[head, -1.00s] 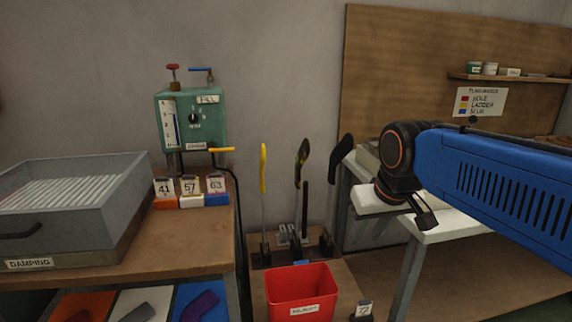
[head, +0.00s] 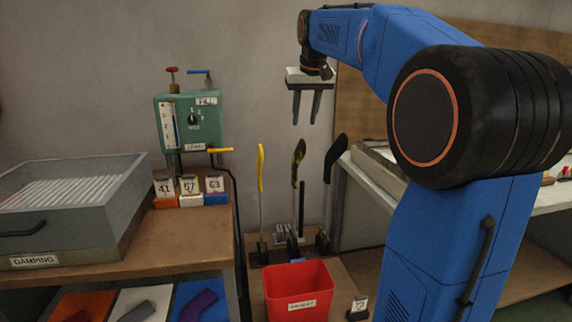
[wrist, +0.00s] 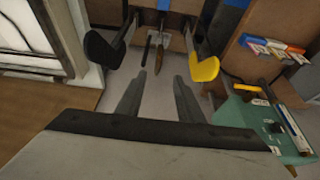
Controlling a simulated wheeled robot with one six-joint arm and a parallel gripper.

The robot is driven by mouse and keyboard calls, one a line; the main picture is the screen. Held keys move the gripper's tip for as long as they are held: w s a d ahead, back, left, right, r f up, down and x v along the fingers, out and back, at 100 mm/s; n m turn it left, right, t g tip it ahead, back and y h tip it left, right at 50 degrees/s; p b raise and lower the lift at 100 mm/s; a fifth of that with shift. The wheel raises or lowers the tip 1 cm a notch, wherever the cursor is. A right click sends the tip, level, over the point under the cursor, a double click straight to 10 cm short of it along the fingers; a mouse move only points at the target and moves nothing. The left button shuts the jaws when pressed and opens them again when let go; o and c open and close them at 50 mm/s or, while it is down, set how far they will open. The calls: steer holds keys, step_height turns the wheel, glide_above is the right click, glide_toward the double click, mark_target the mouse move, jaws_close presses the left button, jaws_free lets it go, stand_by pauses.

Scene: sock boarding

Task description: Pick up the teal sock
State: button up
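I cannot make out a teal sock in either view. My gripper (head: 306,108) is open and empty, pointing down high above the upright boards by the wall. In the wrist view its two fingers (wrist: 158,98) are apart with nothing between them. Below stand a yellow board form (head: 261,168), a dark one with yellowish marks (head: 299,163) and a dark form (head: 335,158). The wrist view shows the dark form (wrist: 103,52) at left and the yellow one (wrist: 205,70) at right. On the low shelf lie a grey sock (head: 138,312) and a purple sock (head: 198,306).
A red bin (head: 298,292) stands in front of the boards. A grey damping box (head: 75,200) sits on the left table, beside numbered tags (head: 190,188). A green machine (head: 190,122) is on the wall. A bench (head: 380,170) stands at right, partly behind my arm.

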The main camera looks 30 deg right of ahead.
glide_toward(298, 165)
steer(key=shift+w+a+f, duration=0.15)
steer(key=shift+w+f, duration=0.05)
steer(key=shift+s+d+x, duration=0.1)
steer(key=shift+x, duration=1.3)
steer(key=shift+s+d+x, duration=0.1)
steer(key=shift+d+x, duration=0.05)
steer(key=shift+x, duration=1.25)
jaws_close()
